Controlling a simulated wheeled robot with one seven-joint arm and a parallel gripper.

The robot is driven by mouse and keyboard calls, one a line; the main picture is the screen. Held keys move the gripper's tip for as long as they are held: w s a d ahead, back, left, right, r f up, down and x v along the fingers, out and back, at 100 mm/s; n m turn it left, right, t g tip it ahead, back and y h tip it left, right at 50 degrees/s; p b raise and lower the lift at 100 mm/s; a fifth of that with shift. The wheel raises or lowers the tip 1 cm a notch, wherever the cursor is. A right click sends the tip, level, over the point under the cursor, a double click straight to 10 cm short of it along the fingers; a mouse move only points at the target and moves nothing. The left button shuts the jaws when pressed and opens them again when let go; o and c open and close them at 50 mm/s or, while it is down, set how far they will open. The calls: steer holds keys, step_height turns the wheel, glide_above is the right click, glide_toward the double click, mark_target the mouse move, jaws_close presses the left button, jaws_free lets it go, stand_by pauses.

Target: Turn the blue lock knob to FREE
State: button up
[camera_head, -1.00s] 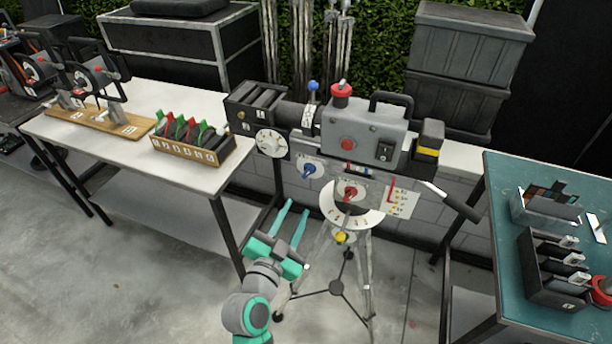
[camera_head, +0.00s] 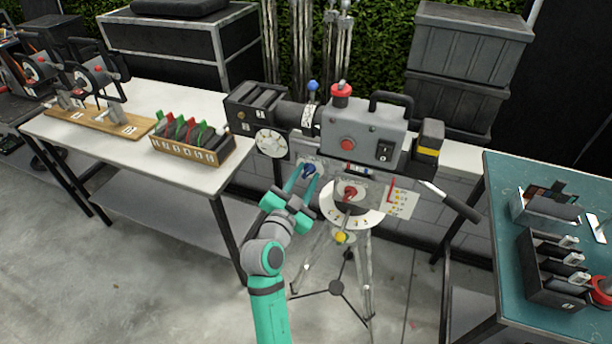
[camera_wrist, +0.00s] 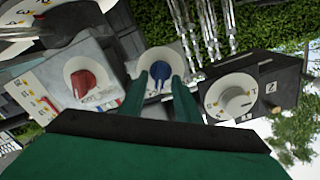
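The blue lock knob (camera_head: 308,169) sits on a pale round plate on the side of the tripod head, below the grey camera body (camera_head: 362,130). In the wrist view the blue knob (camera_wrist: 161,71) shows between my two fingertips, with its pointer along the fingers. My gripper (camera_head: 303,181) is open, its two teal fingers reaching up to the knob from below. In the wrist view my gripper (camera_wrist: 159,78) has one finger on each side of the knob. I cannot tell whether they touch it. The label lettering is too small to read.
A red knob (camera_head: 350,194) on a white dial is close on the right, with a yellow knob (camera_head: 341,237) below. A white numbered dial (camera_head: 270,142) is at upper left. A pan handle (camera_head: 455,203) sticks out right. A white table (camera_head: 190,180) stands left.

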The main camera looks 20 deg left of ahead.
steer(key=shift+w, duration=0.2)
steer(key=c, duration=0.7)
steer(key=n, duration=0.5)
steer(key=shift+a+n, duration=0.2)
steer(key=shift+n, duration=0.2)
steer(key=n, duration=0.5)
steer(key=shift+a+n, duration=0.2)
steer(key=shift+n, duration=0.5)
